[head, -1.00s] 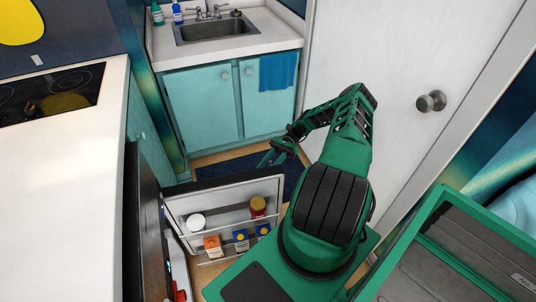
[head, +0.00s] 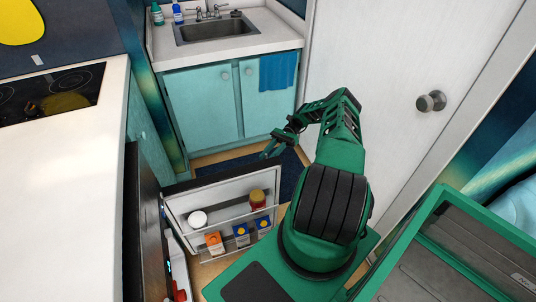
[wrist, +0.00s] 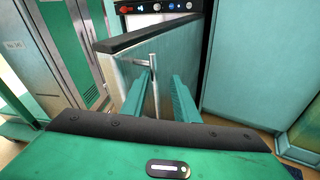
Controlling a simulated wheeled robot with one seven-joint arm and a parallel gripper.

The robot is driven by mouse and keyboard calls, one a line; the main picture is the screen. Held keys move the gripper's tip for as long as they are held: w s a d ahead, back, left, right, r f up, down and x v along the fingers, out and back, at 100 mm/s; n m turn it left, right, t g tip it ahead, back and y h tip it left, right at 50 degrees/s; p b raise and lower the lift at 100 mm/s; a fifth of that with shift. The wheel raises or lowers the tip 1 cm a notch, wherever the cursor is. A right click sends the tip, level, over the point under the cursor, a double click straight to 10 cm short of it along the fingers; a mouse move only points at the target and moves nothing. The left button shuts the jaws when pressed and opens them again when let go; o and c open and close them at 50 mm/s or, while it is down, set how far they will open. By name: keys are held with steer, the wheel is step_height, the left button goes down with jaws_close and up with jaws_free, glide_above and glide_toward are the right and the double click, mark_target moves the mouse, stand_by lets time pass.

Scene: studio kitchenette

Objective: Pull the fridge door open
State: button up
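The fridge door (head: 222,181) stands wide open at the lower left in the head view, its inner shelves facing me. In the wrist view its outer face (wrist: 128,70) and dark top edge (wrist: 150,36) show, with an upright metal handle (wrist: 154,88). My gripper (head: 270,150) is on the far, outer side of the door in the head view, partly hidden by the door. In the wrist view my gripper's fingers (wrist: 162,82) are spread on either side of the handle. The left finger looks close to the handle; a gap shows on the right. Contact is unclear.
A counter (head: 70,170) is at left, a sink cabinet (head: 203,105) behind, and a white door (head: 400,75) at right. A dark mat (head: 235,172) lies beyond the fridge door.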

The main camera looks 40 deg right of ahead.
steer(key=shift+w+d, duration=0.45)
stand_by(0.6)
